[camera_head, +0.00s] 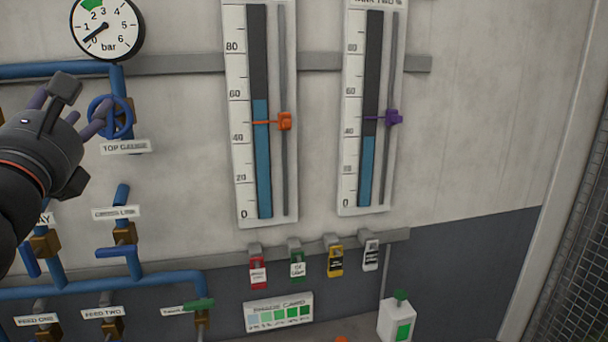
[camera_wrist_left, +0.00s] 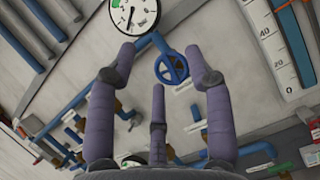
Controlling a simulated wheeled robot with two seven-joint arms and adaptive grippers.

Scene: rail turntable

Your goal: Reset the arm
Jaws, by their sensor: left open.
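My left gripper (camera_head: 84,108) comes in from the left in the head view, in front of the wall pipework. Its purple fingers are spread open with nothing between them, as the left wrist view shows (camera_wrist_left: 160,72). The blue handwheel (camera_head: 121,106), above a "TOP GAUGE" label, is just beside the fingertips in the head view. In the wrist view this handwheel (camera_wrist_left: 171,67) shows beyond and between the fingers. I cannot tell whether a finger touches it. My right gripper is not in view.
A round bar gauge (camera_head: 107,26) sits above the handwheel. Blue pipes (camera_head: 150,283) with valves run below. Two tank level scales (camera_head: 240,110) (camera_head: 350,110) hang on the wall. Several coloured tags (camera_head: 258,272) hang under them. A white bottle (camera_head: 395,322) stands at lower right.

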